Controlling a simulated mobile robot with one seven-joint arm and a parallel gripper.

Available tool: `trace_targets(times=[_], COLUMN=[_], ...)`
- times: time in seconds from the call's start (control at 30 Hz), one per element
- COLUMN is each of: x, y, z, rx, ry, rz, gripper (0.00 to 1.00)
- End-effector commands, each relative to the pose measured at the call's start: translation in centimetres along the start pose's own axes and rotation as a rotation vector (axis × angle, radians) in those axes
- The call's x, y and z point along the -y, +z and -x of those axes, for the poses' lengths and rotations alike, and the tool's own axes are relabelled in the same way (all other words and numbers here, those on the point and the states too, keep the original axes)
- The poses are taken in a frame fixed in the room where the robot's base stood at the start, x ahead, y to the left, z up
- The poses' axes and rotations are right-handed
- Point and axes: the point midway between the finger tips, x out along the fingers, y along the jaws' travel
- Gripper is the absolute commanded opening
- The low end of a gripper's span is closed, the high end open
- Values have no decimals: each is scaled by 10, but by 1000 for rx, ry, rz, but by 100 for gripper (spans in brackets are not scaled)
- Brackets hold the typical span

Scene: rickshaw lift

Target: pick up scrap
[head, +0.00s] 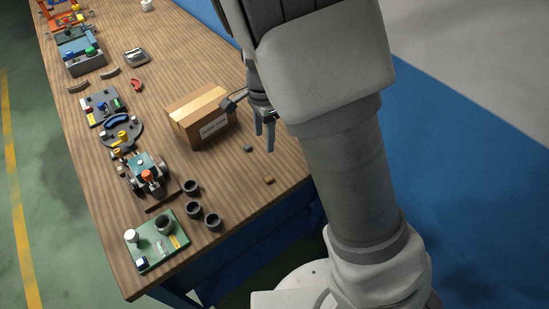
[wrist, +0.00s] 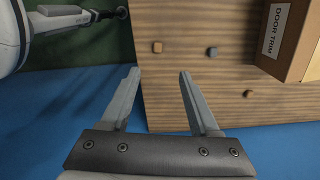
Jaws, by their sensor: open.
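My gripper (head: 266,143) is open and empty above the table's right edge. In the wrist view its two fingertips (wrist: 160,72) are apart, with the brown block beyond the gap and the grey block up and right.
A cardboard box (head: 203,127) labelled "DOOR TRIM" stands left of my gripper. Several dark cups (head: 195,210), a green board (head: 165,250) and a small vehicle-like assembly (head: 148,172) stand on the table.

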Motion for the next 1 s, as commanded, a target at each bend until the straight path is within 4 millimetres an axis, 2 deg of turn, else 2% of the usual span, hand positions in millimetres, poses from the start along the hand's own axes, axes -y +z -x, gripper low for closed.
trace_targets(times=[0.07, 0.17, 0.6, 0.7, 1.0], x=[2, 2, 0, 0, -2], y=[1, 0, -1, -1, -2], z=[1, -7, -98, -112, -136], rx=[-6, -9, -8, -8, -7], ry=[4, 7, 9, 7, 7], rz=[-8, -13, -14, -14, -13], gripper=[62, 62, 62, 62, 62])
